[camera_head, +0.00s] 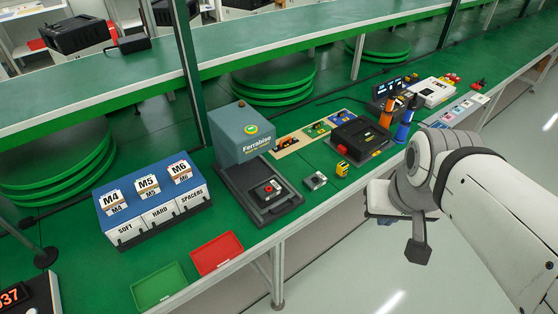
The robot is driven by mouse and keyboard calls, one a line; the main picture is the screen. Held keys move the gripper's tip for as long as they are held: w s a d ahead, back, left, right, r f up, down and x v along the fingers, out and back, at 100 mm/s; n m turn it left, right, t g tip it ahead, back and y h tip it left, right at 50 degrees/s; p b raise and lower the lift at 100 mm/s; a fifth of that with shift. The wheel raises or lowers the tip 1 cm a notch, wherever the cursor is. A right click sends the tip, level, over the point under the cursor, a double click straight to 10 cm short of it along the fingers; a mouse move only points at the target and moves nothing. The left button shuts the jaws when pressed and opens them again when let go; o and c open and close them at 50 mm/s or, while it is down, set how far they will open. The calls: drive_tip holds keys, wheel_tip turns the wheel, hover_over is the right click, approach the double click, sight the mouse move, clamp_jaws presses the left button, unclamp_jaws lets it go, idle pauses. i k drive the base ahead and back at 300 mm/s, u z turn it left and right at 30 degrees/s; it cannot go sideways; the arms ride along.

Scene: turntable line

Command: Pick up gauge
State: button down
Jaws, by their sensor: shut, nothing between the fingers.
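I cannot tell for sure which thing is the gauge. A small yellow and black device (343,169) stands upright near the front edge of the green bench, right of centre. A small grey block with a dark round top (315,181) lies to its left. My gripper (417,252) is at the right, dark and pointing down, in front of the bench edge over the floor. It looks shut and empty, apart from both things. Its fingertips are small in this view.
A blue-grey Ferrabine machine (240,133) with a black base (262,207) stands left of the small devices. A black case (360,138) is behind them. A bin rack (150,205), a red tray (216,254) and a green tray (160,287) are at left. Orange and blue bottles stand at right.

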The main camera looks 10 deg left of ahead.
sight(342, 169)
drive_tip(key=z, duration=0.65)
drive_tip(key=k, duration=1.1)
drive_tip(key=z, duration=1.05)
drive_tip(key=i, duration=1.55)
drive_tip(key=u, duration=1.1)
drive_tip(key=i, duration=1.2)
drive_tip(key=u, duration=1.05)
drive_tip(key=i, duration=0.5)
drive_tip(key=u, duration=0.35)
drive_tip(key=k, duration=0.6)
